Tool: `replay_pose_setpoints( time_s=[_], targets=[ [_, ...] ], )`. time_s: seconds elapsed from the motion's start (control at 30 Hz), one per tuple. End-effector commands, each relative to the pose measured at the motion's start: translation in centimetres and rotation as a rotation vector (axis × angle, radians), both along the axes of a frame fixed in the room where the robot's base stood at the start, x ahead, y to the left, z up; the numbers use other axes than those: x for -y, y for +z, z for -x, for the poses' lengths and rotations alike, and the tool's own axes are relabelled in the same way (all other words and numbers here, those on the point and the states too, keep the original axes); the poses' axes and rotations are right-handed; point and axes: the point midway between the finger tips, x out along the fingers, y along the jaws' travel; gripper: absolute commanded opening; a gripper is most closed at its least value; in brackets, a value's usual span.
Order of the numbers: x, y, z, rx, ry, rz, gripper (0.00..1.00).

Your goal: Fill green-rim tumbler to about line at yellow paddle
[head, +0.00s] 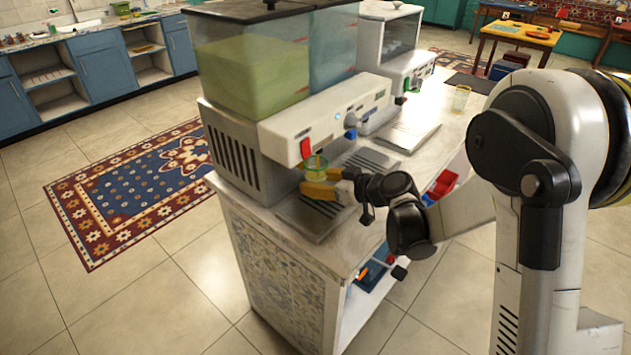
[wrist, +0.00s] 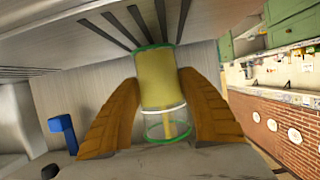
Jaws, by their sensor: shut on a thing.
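The green-rim tumbler (head: 316,163) is held upright under the front of the drink dispenser (head: 235,100). My gripper (head: 332,183) has its orange-yellow fingers shut around it, above the slotted drip tray. The wrist view is upside down; there the tumbler (wrist: 157,80) stands between both fingers (wrist: 160,112). Yellow liquid fills most of it, up to about a white ring, with a clear band below the rim. A narrow yellow streak, perhaps a stream, shows inside this band. I cannot make out a yellow paddle; a red paddle (head: 306,148) is close above the tumbler.
A blue paddle (head: 350,134) is right of the red one; it also shows in the wrist view (wrist: 63,132). A second dispenser (head: 400,65) stands behind. Another glass (head: 461,98) stands on the counter. The drip tray (head: 310,217) is below the tumbler.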

Motion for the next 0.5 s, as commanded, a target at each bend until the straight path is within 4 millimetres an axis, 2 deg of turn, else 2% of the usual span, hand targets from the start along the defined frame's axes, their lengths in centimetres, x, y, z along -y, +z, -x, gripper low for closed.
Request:
replay_pose_setpoints(
  time_s=[0.23, 0.5],
  targets=[
    [0.3, 0.0, 0.2, 0.000, 0.000, 0.000, 0.17],
    [1.6, 0.0, 1.2, 0.000, -0.001, 0.000, 0.17]
  ],
)
